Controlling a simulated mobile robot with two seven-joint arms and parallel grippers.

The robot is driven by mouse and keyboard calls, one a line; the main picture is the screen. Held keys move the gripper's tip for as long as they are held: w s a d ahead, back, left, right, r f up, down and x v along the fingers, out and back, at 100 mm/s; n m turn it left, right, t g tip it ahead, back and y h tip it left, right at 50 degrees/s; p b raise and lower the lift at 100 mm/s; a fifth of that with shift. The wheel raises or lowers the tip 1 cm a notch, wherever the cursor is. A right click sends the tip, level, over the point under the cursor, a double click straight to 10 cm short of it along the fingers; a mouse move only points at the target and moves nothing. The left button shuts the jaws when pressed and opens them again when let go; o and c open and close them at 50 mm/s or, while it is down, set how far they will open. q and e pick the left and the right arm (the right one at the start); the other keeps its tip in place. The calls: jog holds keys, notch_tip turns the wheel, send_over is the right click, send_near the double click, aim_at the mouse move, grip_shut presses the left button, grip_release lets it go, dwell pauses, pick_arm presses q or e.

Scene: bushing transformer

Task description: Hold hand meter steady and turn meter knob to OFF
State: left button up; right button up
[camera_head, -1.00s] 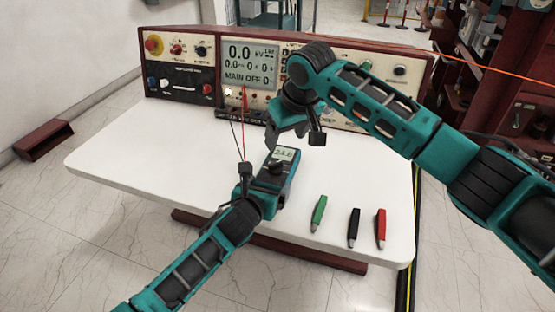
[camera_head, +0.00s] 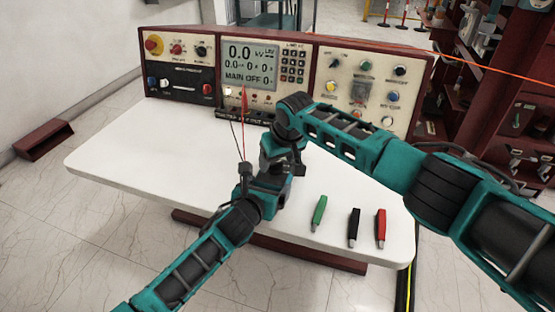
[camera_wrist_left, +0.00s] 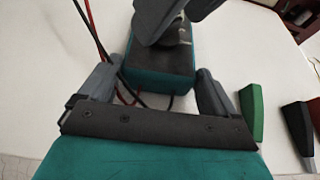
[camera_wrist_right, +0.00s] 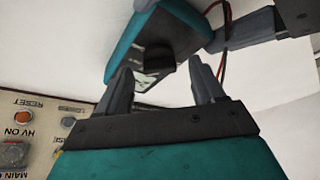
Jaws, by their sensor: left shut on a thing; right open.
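The hand meter, teal and dark grey, lies mostly hidden under my right gripper in the head view. Its teal end (camera_wrist_left: 160,75) shows between the fingers of my left gripper (camera_wrist_left: 155,75), which is shut on its sides. The right wrist view shows the meter's dark face and teal edge (camera_wrist_right: 126,40), with the black knob (camera_wrist_right: 159,57) on it. My right gripper (camera_wrist_right: 161,68) is open above the meter. Its fingertips are on either side of the knob; contact cannot be told. The meter's display is mostly hidden.
The white table (camera_head: 130,160) carries a control panel (camera_head: 265,75) at the back. A green clip (camera_head: 319,212), a black clip (camera_head: 354,226) and a red clip (camera_head: 381,227) lie at the right front. Red and black leads (camera_wrist_left: 98,40) run beside the meter. The table's left is clear.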

jog(key=shift+w+f, duration=0.1)
jog(key=shift+f, duration=0.2)
jog(key=shift+c, duration=0.4)
jog(key=c, duration=1)
jog(key=shift+w+d+r+n+g+y, duration=0.1)
jog(key=shift+n+g+y, duration=0.2)
jog(key=shift+n, duration=0.75)
jog(key=shift+w+d+f+n+g+y, duration=0.15)
jog(key=shift+n+y, duration=0.15)
jog(key=shift+n, duration=0.7)
jog(key=shift+w+r+n+g+y, duration=0.15)
jog(key=shift+n+g+y, duration=0.15)
jog(key=shift+n, duration=0.75)
jog(key=shift+s, duration=0.1)
